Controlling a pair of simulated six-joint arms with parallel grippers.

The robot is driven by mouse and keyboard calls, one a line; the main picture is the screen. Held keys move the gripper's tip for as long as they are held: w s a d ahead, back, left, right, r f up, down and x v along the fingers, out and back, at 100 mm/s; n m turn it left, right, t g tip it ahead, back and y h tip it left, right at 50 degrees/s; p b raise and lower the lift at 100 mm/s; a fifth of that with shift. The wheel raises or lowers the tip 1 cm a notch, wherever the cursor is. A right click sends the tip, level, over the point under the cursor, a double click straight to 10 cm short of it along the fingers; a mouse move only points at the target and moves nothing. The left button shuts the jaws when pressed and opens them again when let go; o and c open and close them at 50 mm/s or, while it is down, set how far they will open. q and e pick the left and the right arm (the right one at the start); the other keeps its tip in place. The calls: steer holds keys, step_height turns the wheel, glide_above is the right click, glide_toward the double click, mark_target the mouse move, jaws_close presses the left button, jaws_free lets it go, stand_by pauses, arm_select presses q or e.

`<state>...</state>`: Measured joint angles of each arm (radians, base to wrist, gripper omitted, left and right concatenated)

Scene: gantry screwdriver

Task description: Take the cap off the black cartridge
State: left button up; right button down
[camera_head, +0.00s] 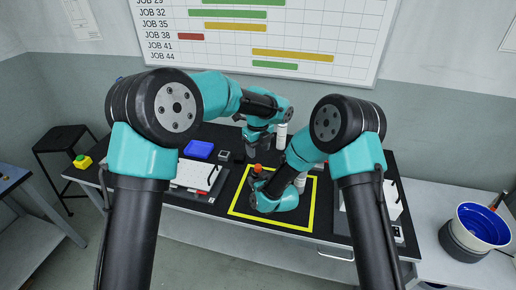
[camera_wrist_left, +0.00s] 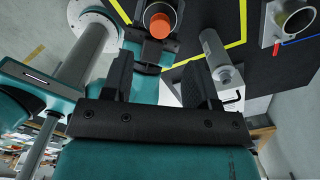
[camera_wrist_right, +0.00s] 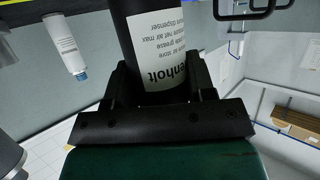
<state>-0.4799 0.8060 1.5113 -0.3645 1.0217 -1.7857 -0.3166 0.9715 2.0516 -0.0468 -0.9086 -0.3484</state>
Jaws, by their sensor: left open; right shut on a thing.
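The black cartridge (camera_wrist_right: 150,45) with a white label stands between the fingers of my right gripper (camera_wrist_right: 155,88), which is shut on it. Its orange cap (camera_wrist_left: 160,22) shows end-on in the left wrist view and as a small orange spot in the head view (camera_head: 257,168). My left gripper (camera_wrist_left: 158,88) is open and empty. In its view the cap lies ahead, beyond the gap between the fingertips, and nothing is between the fingers. In the head view my left gripper (camera_head: 252,150) is just above the cap. Most of the cartridge is hidden there by my right arm.
A yellow square outline (camera_head: 235,210) marks the black table around my right gripper. A grey-white cylinder (camera_wrist_left: 220,58) stands near my left gripper's right finger. A blue tray (camera_head: 199,149) lies left of the grippers.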

mark_target(258, 166)
arm_select(q)
steer(key=shift+m, duration=0.7)
steer(key=shift+f, duration=4)
steer(key=c, duration=0.9)
steer(key=o, duration=0.9)
steer(key=shift+r, duration=0.1)
